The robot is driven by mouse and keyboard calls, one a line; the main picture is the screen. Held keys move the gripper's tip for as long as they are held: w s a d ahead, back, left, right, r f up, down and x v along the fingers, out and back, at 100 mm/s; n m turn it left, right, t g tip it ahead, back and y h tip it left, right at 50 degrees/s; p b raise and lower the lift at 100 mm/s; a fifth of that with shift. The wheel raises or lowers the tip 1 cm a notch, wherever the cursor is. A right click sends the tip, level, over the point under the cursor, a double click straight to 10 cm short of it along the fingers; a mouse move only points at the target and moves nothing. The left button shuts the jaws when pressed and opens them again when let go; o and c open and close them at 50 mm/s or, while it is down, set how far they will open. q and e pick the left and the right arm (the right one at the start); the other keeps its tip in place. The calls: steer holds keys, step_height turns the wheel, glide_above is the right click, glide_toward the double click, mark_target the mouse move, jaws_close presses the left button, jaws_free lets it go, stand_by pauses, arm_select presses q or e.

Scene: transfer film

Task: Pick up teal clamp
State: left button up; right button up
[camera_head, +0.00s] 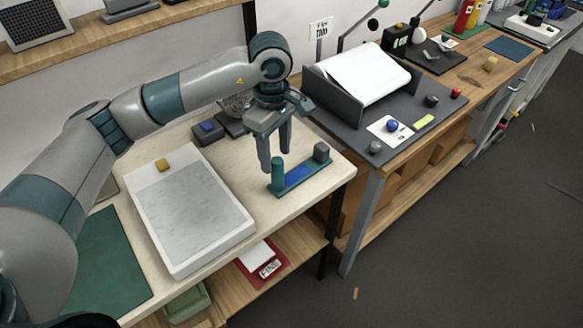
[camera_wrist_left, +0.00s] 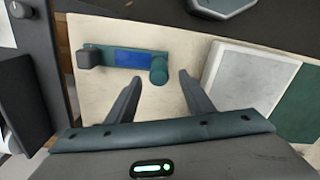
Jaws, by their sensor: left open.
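The teal clamp (camera_head: 299,175) lies on the cream table top (camera_head: 262,212) near its right end. It has a blue strip along its middle, a teal post at one end and a dark grey block at the other. In the left wrist view the clamp (camera_wrist_left: 127,57) lies beyond the fingertips, with its teal post roughly ahead of the gap. My left gripper (camera_head: 274,160) points down beside the clamp's teal post end, open and empty. Its two fingers also show apart in the left wrist view (camera_wrist_left: 160,75). My right gripper is not in view.
A white tray with a grey marbled panel (camera_head: 180,261) stands left of the clamp. A green mat (camera_head: 108,262) lies further left. A dark bench (camera_head: 362,125) with a white sheet roll (camera_head: 362,75) stands to the right. The table's front edge is close to the clamp.

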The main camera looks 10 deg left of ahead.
mark_target(279, 174)
arm_select(q)
steer(key=shift+f+p, duration=0.3)
steer(key=shift+f, duration=0.95)
steer(key=shift+d+f+p, duration=0.2)
steer(key=shift+f+p, duration=0.65)
steer(key=shift+p, duration=0.25)
step_height(279, 174, down, 3)
steer(key=shift+r+p, duration=0.1)
steer(key=shift+p, duration=0.65)
steer(key=shift+f, duration=0.35)
steer(key=shift+c, duration=0.6)
jaws_close()
